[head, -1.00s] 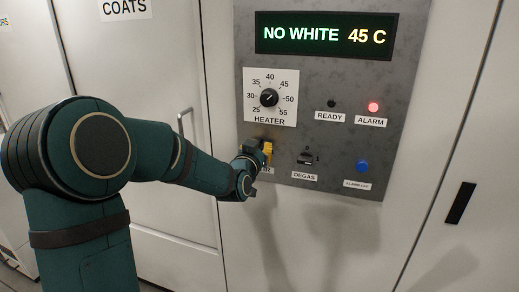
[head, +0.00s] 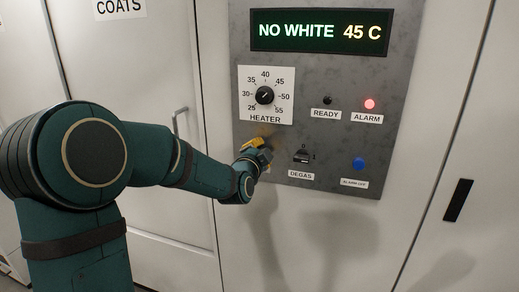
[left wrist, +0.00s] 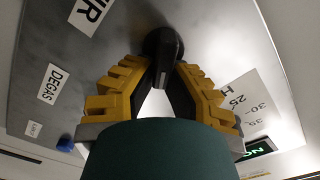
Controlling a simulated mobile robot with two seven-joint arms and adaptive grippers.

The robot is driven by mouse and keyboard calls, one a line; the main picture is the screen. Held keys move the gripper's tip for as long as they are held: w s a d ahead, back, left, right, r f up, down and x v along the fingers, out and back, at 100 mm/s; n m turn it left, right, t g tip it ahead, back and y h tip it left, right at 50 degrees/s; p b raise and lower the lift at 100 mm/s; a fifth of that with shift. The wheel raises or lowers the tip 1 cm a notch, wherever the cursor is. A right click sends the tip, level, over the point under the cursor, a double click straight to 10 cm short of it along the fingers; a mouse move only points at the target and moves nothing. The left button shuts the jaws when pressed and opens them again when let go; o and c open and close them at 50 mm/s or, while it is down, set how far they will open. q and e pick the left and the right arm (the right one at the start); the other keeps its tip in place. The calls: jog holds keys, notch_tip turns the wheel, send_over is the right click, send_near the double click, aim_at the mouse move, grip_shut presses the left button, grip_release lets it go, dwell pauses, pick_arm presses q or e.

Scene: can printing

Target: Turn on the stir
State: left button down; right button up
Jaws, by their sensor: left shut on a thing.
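The stir switch is a black knob (left wrist: 162,48) on the grey control panel (head: 385,110). In the left wrist view, its label (left wrist: 90,14) is partly cut off by the picture edge, with only its last letters showing. My left gripper (head: 257,152) is at the panel's lower left, below the heater dial, and hides the knob in the head view. In the left wrist view, its yellow-padded fingers (left wrist: 160,67) are shut on the knob, one on each side. My right gripper is not in view.
The heater dial (head: 265,95) is just above. The degas switch (head: 302,156) is close on the right, with a blue button (head: 358,163) farther right. The red alarm lamp (head: 370,104) is lit. The display (head: 320,32) reads "NO WHITE 45 C".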

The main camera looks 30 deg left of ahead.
pick_arm(q)
jog(key=m, duration=0.3)
jog(key=shift+d+f+m, duration=0.15)
jog(key=shift+f+m, duration=0.05)
jog(key=shift+m, duration=0.1)
jog(key=shift+w+f+m+p, duration=0.1)
jog(key=shift+f+m+p, duration=0.1)
jog(key=shift+m, duration=0.65)
jog(key=shift+f+m+p, duration=0.1)
jog(key=shift+m+p, duration=0.1)
jog(key=shift+m, duration=0.65)
jog(key=c, duration=1)
grip_release()
jog(key=shift+f, duration=0.1)
jog(key=v, duration=1.2)
